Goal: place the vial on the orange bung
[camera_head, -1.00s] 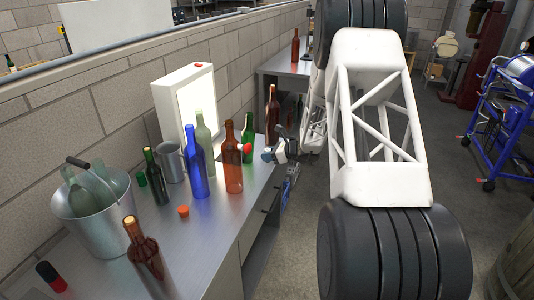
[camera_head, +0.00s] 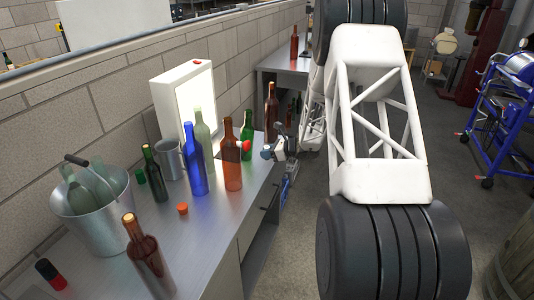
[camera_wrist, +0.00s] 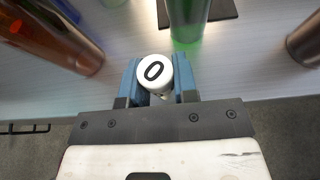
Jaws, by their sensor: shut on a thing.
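The orange bung (camera_head: 183,209) is a small, short plug standing on the metal bench, in front of the blue bottle. My gripper (camera_wrist: 157,80) has its blue fingers shut on the vial (camera_wrist: 154,70), whose white round end, marked with a dark 0, faces the wrist camera. In the head view my gripper (camera_head: 270,152) is at the bench's right edge, beside the brown-orange bottle and well right of the bung. A red end shows left of the fingers there, seemingly the vial's. The rest of the vial is hidden. The bung is not recognisable in the wrist view.
A metal bucket (camera_head: 97,222) and a dark brown bottle (camera_head: 148,262) stand left. A black-and-red piece (camera_head: 50,274) lies front left. Bench around the bung is clear.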

